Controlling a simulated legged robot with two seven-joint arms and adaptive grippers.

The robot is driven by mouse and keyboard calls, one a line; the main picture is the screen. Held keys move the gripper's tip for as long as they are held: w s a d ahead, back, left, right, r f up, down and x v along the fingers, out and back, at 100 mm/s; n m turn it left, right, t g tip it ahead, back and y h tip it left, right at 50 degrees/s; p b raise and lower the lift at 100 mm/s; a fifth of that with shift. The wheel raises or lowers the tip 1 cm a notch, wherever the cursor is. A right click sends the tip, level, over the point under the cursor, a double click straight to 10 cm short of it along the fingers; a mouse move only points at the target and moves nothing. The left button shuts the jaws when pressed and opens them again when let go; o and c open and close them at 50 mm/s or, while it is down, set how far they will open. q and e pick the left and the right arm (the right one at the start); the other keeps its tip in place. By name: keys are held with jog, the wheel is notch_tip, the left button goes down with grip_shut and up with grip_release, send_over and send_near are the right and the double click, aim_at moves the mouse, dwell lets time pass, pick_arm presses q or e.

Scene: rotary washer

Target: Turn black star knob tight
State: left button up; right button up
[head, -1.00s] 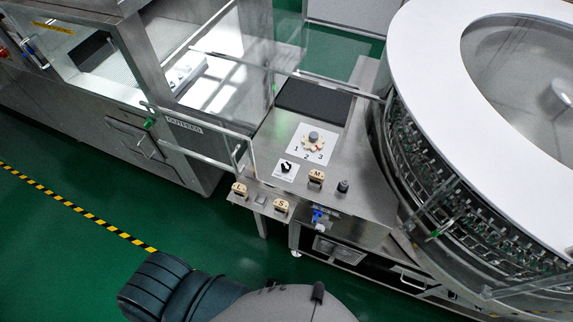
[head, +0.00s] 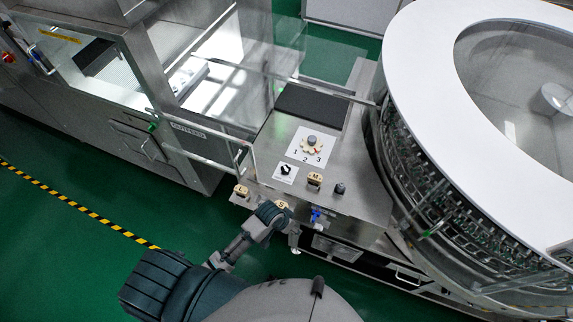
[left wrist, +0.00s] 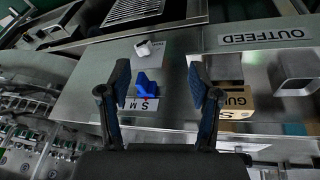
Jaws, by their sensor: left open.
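In the head view, a small black knob (head: 286,169) sits on a small white plate on the steel panel. A second dark knob (head: 340,188) stands to its right, near the panel's right side. I cannot tell which is the star knob. My left gripper (head: 274,212) is at the panel's front edge, in front of both knobs and partly over the wooden S block (head: 282,204). In the left wrist view my left gripper (left wrist: 160,86) is open, with a blue handle (left wrist: 147,86) beyond and between its fingers. No black knob is clear there. My right gripper is out of view.
A pale star-shaped dial (head: 312,144) marked 1, 2, 3 sits behind the black knob. Wooden blocks L (head: 241,191) and M (head: 315,179) stand nearby. A blue valve (head: 316,214) is at the front edge. A large round machine (head: 410,180) bounds the right.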

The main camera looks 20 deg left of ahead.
pick_arm(q)
jog(key=w+r, duration=0.3)
jog(key=w, duration=0.1)
jog(key=w+r+m+g, duration=0.1)
jog(key=w+r, duration=0.2)
jog(key=w, duration=0.1)
jog(key=w+r+m, duration=0.1)
jog(key=w+r, duration=0.2)
jog(key=w, duration=0.1)
jog(key=shift+d+r+y, duration=0.25)
jog(key=shift+d+y, duration=0.05)
jog(key=w+a+r+g+y, duration=0.1)
jog(key=w+a+r, duration=0.3)
jog(key=w+r, duration=0.15)
notch_tip(320, 180, up, 9)
jog(key=n+y, duration=0.1)
jog(key=n, duration=0.1)
send_over(286, 168)
jog(key=shift+g, duration=0.4)
notch_tip(286, 168, down, 18)
jog(key=shift+w+r+p, duration=0.1)
jog(key=shift+r+p, duration=0.05)
jog(key=shift+p, duration=1)
jog(key=c, duration=1.1)
